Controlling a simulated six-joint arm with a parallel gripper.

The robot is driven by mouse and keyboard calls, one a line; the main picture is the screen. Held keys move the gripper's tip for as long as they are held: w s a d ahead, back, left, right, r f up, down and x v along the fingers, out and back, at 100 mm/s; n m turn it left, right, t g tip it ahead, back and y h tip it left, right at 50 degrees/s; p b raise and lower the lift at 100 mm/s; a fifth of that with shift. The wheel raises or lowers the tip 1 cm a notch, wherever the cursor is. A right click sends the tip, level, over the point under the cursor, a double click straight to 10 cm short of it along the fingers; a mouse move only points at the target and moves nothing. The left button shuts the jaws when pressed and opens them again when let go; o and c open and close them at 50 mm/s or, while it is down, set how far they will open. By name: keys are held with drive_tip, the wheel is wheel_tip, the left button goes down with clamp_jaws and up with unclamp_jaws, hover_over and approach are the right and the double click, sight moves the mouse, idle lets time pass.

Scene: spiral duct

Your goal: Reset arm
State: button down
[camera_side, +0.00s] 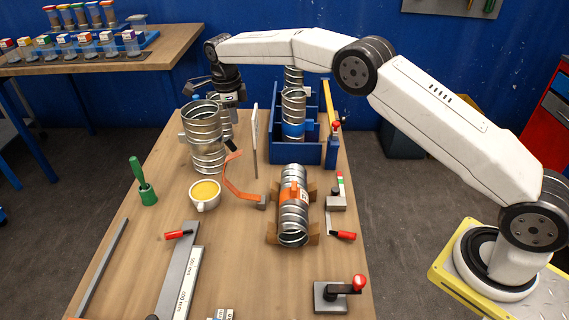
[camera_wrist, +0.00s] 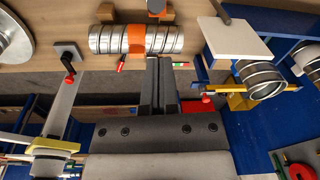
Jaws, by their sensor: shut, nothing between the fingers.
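My arm reaches across from the right in the side view, with its wrist above the far left part of the table. My gripper (camera_wrist: 159,62) shows in the wrist view with its two dark fingers together and nothing between them. In the side view the dark gripper end is small and partly hidden near the tall spiral duct piece (camera_side: 207,148). I cannot tell there whether it touches the duct. Another spiral duct (camera_side: 293,222) with an orange band lies in a wooden cradle; a banded duct also shows beyond my fingertips in the wrist view (camera_wrist: 108,40).
A blue bin (camera_side: 296,152) with upright duct pieces stands at the back right. A thin white upright panel (camera_side: 255,140) stands mid-table.

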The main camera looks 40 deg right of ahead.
drive_tip(key=shift+a+r, duration=0.1)
drive_tip(key=shift+r, duration=1)
drive_tip(key=shift+s, duration=0.1)
drive_tip(key=s+d+f+n+t, duration=0.1)
drive_tip(key=s+d+n, duration=0.1)
drive_tip(key=s+n, duration=0.6)
drive_tip(key=s+d+f+n, duration=0.1)
drive_tip(key=s+d+n, duration=0.1)
drive_tip(key=s+n, duration=0.6)
drive_tip(key=s+d+f+n+t+y, duration=0.1)
drive_tip(key=s+n, duration=0.7)
drive_tip(key=s, duration=1.1)
drive_tip(key=shift+d+f+n+t, duration=0.3)
drive_tip(key=shift+d+f+n, duration=0.1)
drive_tip(key=shift+d, duration=0.3)
